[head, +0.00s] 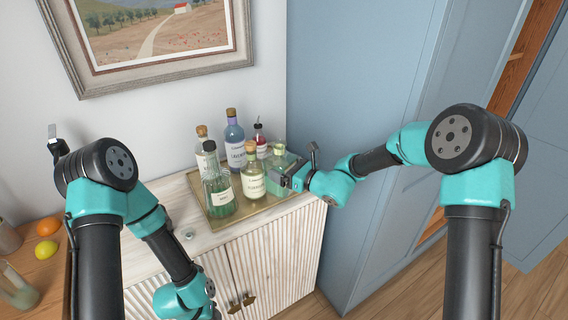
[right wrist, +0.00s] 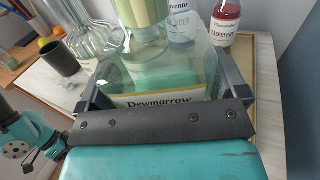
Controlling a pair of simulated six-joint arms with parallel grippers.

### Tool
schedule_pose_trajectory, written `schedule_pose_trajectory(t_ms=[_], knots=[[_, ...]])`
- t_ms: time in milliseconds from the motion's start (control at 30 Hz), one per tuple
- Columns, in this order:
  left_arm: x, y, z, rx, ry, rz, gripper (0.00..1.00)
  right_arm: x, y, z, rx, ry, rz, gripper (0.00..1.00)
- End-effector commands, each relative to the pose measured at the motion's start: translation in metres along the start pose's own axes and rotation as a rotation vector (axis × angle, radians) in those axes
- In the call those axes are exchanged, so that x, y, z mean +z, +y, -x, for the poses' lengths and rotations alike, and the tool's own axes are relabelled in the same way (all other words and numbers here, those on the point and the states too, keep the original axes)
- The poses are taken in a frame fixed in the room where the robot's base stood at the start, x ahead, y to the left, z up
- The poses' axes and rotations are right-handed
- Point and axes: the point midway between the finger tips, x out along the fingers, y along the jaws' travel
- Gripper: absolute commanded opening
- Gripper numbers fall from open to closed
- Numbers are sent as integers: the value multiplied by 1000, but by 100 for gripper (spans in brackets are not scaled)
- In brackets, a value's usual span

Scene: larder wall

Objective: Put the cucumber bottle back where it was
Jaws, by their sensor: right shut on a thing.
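My right gripper (head: 290,178) is shut on a square clear glass bottle (head: 281,163) with a pale green cap and greenish content. In the right wrist view its label reads "Dewmarrow" (right wrist: 157,103); the lower label is hidden by my gripper, so no cucumber name is readable. The bottle is upright at the right side of the tray (head: 236,215); I cannot tell whether it touches the tray.
A blue cabinet wall (head: 335,90) rises at the right.

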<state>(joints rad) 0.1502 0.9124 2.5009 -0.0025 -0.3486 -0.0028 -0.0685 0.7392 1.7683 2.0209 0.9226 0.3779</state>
Motion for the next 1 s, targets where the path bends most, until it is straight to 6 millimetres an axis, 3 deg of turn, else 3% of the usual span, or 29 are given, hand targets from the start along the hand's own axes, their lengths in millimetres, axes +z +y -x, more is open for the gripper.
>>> schedule_pose_trajectory(t_ms=[500,1000], knots=[[0,0,0,0,0,0,43,-6,-67,-48,0,-4,2,33],[0,0,0,0,0,0,43,-10,-72,-51,0,-2,1,33]])
